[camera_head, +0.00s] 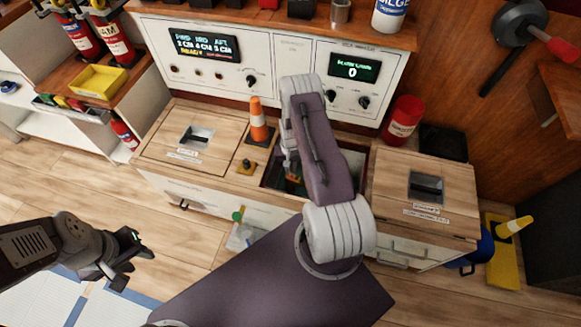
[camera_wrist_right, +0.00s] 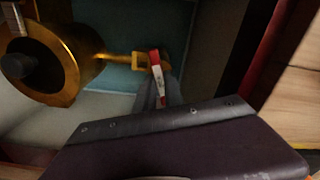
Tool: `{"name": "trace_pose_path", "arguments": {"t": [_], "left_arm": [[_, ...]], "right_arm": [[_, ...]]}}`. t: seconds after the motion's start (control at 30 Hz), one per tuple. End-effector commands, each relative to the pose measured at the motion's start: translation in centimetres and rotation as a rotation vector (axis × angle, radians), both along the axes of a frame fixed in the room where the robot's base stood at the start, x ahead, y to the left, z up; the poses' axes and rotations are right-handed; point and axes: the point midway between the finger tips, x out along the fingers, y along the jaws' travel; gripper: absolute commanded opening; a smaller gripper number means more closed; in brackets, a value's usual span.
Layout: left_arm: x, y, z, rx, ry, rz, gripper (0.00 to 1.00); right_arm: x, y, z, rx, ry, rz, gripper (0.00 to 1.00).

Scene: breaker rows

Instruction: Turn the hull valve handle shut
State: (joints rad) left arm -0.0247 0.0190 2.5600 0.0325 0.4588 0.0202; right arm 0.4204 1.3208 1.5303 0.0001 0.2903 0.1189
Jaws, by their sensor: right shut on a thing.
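The hull valve shows in the right wrist view as a brass body (camera_wrist_right: 62,68) with a thin brass stem running right to a small red handle (camera_wrist_right: 156,64) with a pale label. My right gripper (camera_wrist_right: 158,92) is shut on the red handle. In the head view my right arm reaches down into the open hatch (camera_head: 270,178) in the wooden bench, and its gripper (camera_head: 292,182) is mostly hidden by the arm. My left gripper (camera_head: 142,266) is at the lower left over the floor, open and empty, away from the bench.
Closed wooden lids (camera_head: 185,140) flank the hatch. An orange-striped cone (camera_head: 257,122) stands just behind it at the left. A red canister (camera_head: 403,120) stands at the right. A control panel (camera_head: 270,62) rises behind.

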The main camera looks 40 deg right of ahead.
Motion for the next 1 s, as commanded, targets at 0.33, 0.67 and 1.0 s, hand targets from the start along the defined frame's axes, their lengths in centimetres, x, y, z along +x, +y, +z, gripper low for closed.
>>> {"name": "trace_pose_path", "arguments": {"t": [0.33,0.67,1.0], "left_arm": [[0.0,0.0,0.7,0.000,0.000,0.000,0.36],[0.0,0.0,1.1,0.000,0.000,0.000,0.36],[0.0,0.0,1.3,0.000,0.000,0.000,0.36]], "right_arm": [[0.0,0.0,0.1,0.000,0.000,0.327,0.00],[0.0,0.0,0.1,0.001,0.001,0.640,0.00],[0.0,0.0,0.0,0.000,0.000,0.942,0.00]]}}
